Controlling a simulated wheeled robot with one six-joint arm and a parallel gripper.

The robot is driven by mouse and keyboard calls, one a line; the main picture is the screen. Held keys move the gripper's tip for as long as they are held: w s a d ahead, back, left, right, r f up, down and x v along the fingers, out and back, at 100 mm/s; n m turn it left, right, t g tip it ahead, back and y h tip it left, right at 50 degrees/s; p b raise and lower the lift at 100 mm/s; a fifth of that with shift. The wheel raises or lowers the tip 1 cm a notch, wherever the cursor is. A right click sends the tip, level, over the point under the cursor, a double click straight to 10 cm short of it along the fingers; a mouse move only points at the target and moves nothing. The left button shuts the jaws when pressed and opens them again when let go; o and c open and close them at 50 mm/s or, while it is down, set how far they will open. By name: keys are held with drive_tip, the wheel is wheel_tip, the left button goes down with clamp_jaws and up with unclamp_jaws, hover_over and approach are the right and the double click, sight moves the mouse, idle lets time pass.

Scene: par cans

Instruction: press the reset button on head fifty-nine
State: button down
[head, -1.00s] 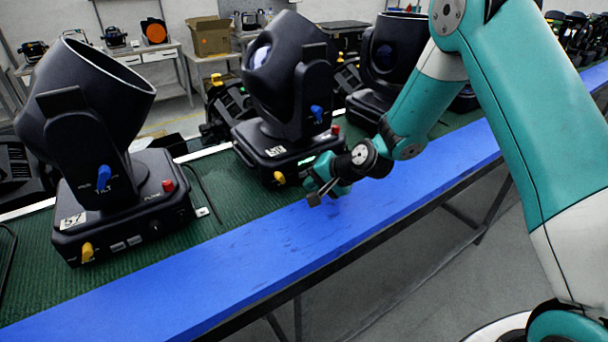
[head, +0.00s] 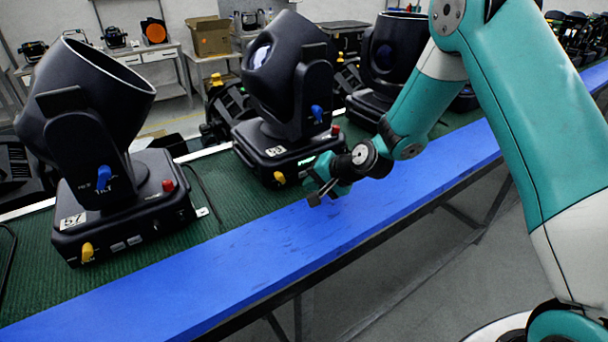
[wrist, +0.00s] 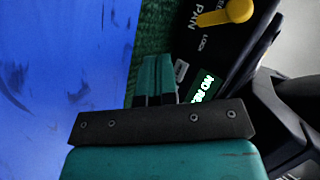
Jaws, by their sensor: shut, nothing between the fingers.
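The middle moving head (head: 288,85) stands upright on its base on the bench, with a small white number label (head: 274,151) that I cannot read surely. Its base has a red knob (head: 335,129), a blue tilt lever and a yellow pan lever (head: 279,177). My gripper (head: 318,193) is low at the front right of this base, fingers shut and empty. In the wrist view my fingers (wrist: 155,78) point at the panel edge beside a lit display (wrist: 205,88) and the yellow lever (wrist: 228,12). I cannot make out a reset button or any contact.
The left head (head: 115,195) is labelled 57. Another head (head: 385,60) stands behind to the right, partly hidden by my arm. A blue strip (head: 250,245) runs clear along the bench front.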

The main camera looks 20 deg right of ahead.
sight(324, 206)
drive_tip(key=shift+w, duration=0.1)
idle(0.3)
drive_tip(key=shift+w+a, duration=0.15)
drive_tip(key=shift+w, duration=0.15)
drive_tip(key=shift+w+a, duration=0.15)
drive_tip(key=shift+w, duration=0.2)
idle(0.6)
idle(0.4)
drive_tip(key=shift+s+d, duration=0.25)
drive_tip(key=shift+s, duration=0.5)
drive_tip(key=shift+s+d+b, duration=0.2)
drive_tip(key=shift+s+d, duration=0.05)
drive_tip(key=shift+s, duration=0.55)
drive_tip(key=shift+s+d+b, duration=0.2)
drive_tip(key=shift+s+d, duration=0.1)
drive_tip(key=shift+s, duration=0.45)
drive_tip(key=shift+s+d+b, duration=0.2)
drive_tip(key=shift+s+d, duration=0.05)
drive_tip(key=shift+s, duration=0.55)
